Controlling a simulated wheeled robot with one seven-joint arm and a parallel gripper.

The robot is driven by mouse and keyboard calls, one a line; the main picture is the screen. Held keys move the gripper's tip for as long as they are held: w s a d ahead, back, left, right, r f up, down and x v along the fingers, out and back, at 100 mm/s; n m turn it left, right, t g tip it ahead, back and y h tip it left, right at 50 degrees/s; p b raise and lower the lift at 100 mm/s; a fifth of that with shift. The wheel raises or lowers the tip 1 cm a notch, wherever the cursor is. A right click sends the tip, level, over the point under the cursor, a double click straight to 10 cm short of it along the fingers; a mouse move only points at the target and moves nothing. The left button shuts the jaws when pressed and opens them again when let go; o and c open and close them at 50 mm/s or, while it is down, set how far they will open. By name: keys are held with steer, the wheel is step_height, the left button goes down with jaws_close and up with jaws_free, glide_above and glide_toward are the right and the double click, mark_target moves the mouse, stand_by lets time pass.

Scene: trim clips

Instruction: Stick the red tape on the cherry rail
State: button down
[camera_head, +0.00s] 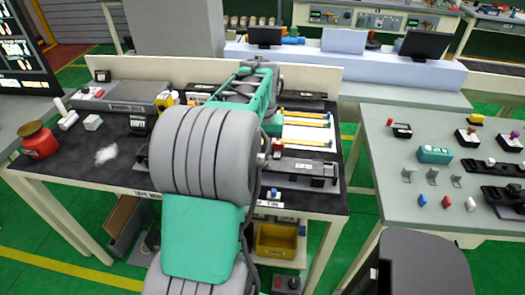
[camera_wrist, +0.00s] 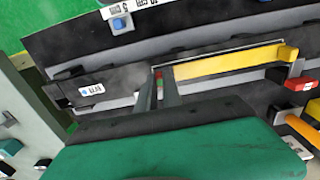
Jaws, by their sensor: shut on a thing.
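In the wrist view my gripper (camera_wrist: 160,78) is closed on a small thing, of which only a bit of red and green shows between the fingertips. The fingertips are at the left end of a long rail whose yellow strip (camera_wrist: 225,62) runs to the right. Whether the held thing touches the rail is unclear. In the head view my arm hides the gripper. Yellow-edged rails (camera_head: 305,122) lie on the dark table right of my arm.
A black-and-grey fixture (camera_wrist: 95,88) with a label is left of the fingers. A red block (camera_wrist: 298,84) lies at the right. In the head view, a red pot (camera_head: 38,141) stands at the table's left; a grey side table (camera_head: 400,205) holds small pegs and clips.

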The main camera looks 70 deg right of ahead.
stand_by(0.7)
steer(key=c, duration=1.4)
jaws_free()
steer(key=shift+c, duration=0.2)
